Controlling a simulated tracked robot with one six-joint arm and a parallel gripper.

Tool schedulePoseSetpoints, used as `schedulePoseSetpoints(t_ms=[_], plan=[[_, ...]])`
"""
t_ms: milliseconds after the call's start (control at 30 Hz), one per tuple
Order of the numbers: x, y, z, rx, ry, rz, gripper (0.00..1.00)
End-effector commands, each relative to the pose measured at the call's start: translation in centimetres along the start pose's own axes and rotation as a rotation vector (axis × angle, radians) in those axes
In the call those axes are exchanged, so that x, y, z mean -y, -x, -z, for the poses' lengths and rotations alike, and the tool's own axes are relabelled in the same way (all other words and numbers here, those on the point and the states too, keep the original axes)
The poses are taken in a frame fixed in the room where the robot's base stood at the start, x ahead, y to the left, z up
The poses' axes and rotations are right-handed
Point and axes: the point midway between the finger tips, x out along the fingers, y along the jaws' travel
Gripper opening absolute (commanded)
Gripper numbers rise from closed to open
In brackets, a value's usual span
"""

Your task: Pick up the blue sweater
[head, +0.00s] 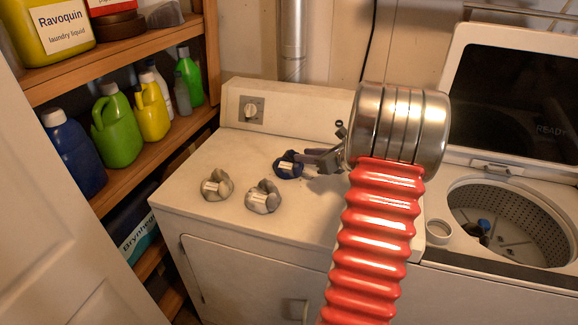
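A dark blue bundled garment with a pale band or label, which looks like the blue sweater (288,169), lies on top of the white dryer (235,155). My gripper (308,158) is at its right side, reaching in from the right. Its dark fingers overlap the edge of the blue bundle in the picture. I cannot tell whether they touch or grip it. My arm's metal wrist and red ribbed sleeve hide the dryer's right part.
Two grey-beige bundles with pale bands, one at left (217,185) and one nearer the front (263,197), lie close by. An open washer (510,222) at right has a small blue item (484,225) inside. Shelves (150,150) with bottles stand at left.

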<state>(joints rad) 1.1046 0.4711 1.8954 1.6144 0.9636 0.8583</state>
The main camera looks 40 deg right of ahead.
Motion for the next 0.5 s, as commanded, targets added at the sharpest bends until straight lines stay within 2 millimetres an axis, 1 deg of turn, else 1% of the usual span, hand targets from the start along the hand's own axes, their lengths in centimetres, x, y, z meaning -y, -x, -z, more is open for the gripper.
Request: schedulePoseSetpoints(t_ms=[167,333,400,500], plan=[[-0.1,-1.7,0.0,-0.001,0.001,-0.004,0.28],[0.0,-4.0,0.0,-0.001,0.000,-0.003,0.28],[0.0,-4.6,0.0,-0.001,0.001,-0.002,0.28],[0.1,-5.1,0.0,0.000,0.001,-0.001,0.28]])
